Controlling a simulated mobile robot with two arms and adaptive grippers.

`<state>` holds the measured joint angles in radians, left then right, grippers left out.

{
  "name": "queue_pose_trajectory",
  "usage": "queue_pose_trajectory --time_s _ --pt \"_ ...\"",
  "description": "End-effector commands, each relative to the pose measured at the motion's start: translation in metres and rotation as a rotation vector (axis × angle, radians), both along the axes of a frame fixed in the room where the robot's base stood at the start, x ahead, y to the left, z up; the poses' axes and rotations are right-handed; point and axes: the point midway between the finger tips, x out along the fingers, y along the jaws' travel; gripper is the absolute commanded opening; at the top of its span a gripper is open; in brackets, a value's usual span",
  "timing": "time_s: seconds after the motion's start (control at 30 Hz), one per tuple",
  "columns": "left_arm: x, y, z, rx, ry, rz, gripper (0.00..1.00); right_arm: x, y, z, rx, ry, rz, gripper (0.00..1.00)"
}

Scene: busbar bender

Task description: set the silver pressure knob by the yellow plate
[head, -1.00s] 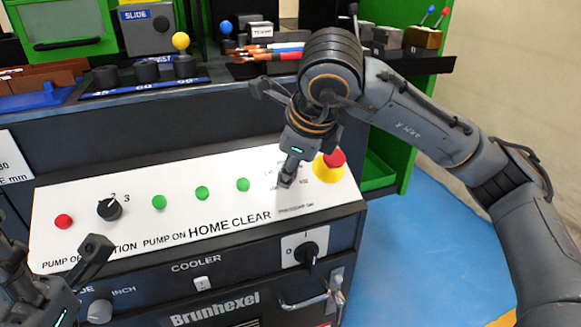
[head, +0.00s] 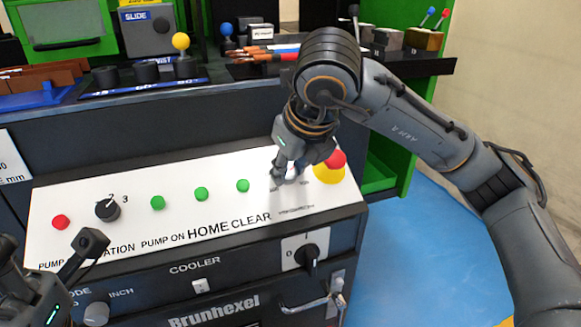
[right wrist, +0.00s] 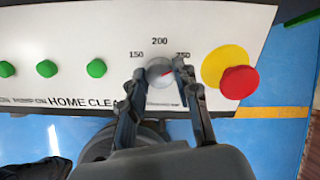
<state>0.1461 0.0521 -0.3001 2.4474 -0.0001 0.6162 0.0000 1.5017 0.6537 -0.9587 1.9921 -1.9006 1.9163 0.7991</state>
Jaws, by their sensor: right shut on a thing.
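The silver pressure knob (right wrist: 160,72) is on the white panel, between scale numbers 150 and 250, with 200 above it. A red mark on it points right and slightly up. In the head view the knob (head: 291,173) is partly hidden by my right gripper (head: 283,174). In the right wrist view my right gripper (right wrist: 160,76) has one finger on each side of the knob and is shut on it. The yellow plate (right wrist: 211,66) is round and sits just right of the knob, under a red mushroom button (right wrist: 239,82). My left gripper (head: 50,255) is open at lower left, empty.
Green buttons (head: 201,194) and a black selector (head: 108,209) lie left along the panel. A black rotary switch (head: 307,255) and a metal handle (head: 318,300) are below on the front. Racks with tools stand behind. Blue floor (head: 425,240) is clear at right.

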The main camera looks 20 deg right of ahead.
Motion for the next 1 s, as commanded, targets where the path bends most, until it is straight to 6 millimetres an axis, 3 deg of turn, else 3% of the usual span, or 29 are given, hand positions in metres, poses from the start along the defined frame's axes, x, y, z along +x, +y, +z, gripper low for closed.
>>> queue_pose_trajectory --time_s 0.43,0.47,0.53,0.87,1.0 --pt "0.0 0.0 0.001 -0.001 -0.002 0.0 0.4 0.0 0.0 -0.001 0.003 0.002 -0.006 0.0" --pt "0.0 0.0 0.001 -0.001 -0.002 0.0 0.4 0.0 0.0 -0.001 0.003 0.002 -0.006 0.37" --pt "0.0 0.0 0.001 -0.001 -0.002 0.0 0.4 0.0 0.0 -0.001 0.003 0.002 -0.006 0.51" --pt "0.0 0.0 0.001 0.003 -0.005 0.002 0.4 0.0 0.0 0.001 0.003 0.0 -0.006 0.54" --pt "0.0 0.0 0.001 0.002 -0.003 0.001 0.4 -0.006 0.0 0.012 0.004 -0.004 -0.007 0.54"
